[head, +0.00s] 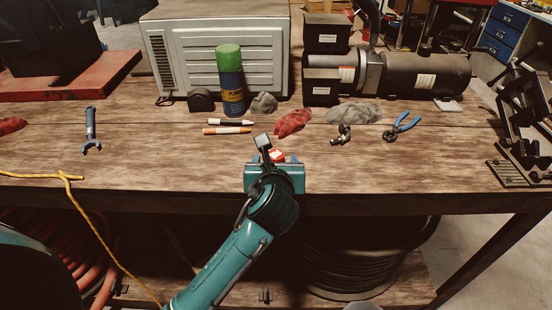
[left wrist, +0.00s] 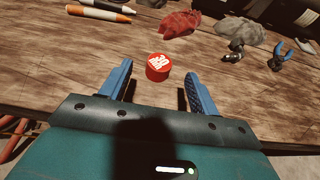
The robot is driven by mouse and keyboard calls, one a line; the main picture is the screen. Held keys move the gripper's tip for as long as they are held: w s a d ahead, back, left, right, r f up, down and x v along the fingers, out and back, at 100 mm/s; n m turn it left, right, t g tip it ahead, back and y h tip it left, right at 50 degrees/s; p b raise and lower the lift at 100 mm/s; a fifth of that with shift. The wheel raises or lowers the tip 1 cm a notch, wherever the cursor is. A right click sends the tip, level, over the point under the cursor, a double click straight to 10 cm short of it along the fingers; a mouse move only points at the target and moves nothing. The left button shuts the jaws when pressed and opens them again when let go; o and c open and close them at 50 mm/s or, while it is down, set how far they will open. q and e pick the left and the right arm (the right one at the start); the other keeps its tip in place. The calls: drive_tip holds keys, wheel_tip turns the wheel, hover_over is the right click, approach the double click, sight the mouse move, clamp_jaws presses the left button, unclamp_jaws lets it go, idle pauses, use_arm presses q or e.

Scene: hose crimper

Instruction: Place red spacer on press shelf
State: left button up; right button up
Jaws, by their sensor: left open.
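The red spacer (left wrist: 158,67) is a short red disc with white markings on top. It sits on the wooden workbench near the front edge; in the head view the red spacer (head: 276,155) is partly hidden by my gripper. My left gripper (left wrist: 156,84) is open, its blue fingers on either side of the space just in front of the spacer, with nothing between them. In the head view the left gripper (head: 272,155) reaches over the bench's front edge. I cannot make out a press shelf for certain. My right gripper is not in view.
Behind the spacer on the bench lie markers (head: 228,130), a red rag (head: 293,122), a metal fitting (head: 341,134) and blue pliers (head: 402,127). A green-capped spray can (head: 231,85) stands farther back. A wrench (head: 91,130) lies left. A black metal rack (head: 524,130) stands at right.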

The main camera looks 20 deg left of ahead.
sight(276, 156)
use_arm(q)
drive_tip(key=x, duration=0.6)
drive_tip(key=shift+w+f, duration=0.2)
drive_tip(key=shift+f, duration=0.25)
drive_tip(key=c, duration=1.2)
drive_tip(key=shift+r, duration=0.1)
drive_tip(key=shift+c, duration=0.6)
